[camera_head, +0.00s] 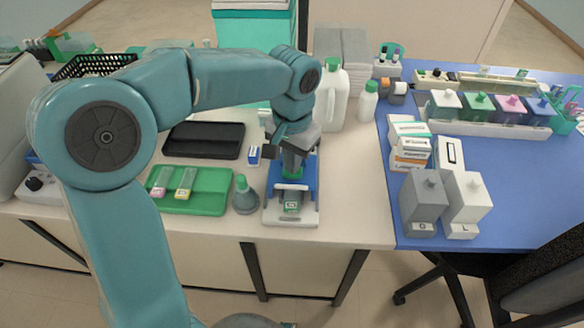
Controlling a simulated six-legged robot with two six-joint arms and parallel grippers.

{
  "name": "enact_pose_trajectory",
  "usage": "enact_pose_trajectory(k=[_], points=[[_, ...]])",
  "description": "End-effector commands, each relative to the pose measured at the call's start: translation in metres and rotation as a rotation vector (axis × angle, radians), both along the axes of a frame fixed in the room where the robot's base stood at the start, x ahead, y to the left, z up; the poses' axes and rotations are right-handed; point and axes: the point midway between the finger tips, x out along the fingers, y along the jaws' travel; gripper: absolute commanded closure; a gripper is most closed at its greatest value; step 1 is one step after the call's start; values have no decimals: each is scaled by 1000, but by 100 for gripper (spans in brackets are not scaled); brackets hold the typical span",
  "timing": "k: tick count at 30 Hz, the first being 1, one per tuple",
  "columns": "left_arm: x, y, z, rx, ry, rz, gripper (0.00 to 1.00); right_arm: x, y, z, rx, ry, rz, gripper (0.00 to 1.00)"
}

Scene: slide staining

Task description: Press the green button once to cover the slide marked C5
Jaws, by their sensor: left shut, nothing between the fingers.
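My left gripper (293,170) is shut and empty, pointing down over a small blue and white device (276,205) near the front edge of the bench. A green part (292,174), which looks like the green button, shows right at the fingertips. I cannot tell whether the fingers touch it. A slide with a green and white label (291,207) lies in the front of the device; its marking is too small to read. My gripper and wrist hide the back of the device. My right gripper is not in view.
A grey-green bottle (245,197) stands close left of the device. A green tray (212,192) with two slides lies further left, with a black tray (205,138) behind. A white jug (331,98) stands behind right. Free bench lies right of the device.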

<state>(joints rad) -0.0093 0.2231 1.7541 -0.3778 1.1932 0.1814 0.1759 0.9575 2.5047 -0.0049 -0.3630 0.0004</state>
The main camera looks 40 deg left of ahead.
Motion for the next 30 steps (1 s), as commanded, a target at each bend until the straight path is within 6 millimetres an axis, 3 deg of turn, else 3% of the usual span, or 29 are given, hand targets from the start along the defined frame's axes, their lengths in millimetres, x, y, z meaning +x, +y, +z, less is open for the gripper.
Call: enact_pose_trajectory(k=[18, 30], points=[[0, 0, -8, 0, 1, 0, 100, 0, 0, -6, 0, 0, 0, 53], [0, 0, 23, 0, 1, 0, 100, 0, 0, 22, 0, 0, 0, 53]])
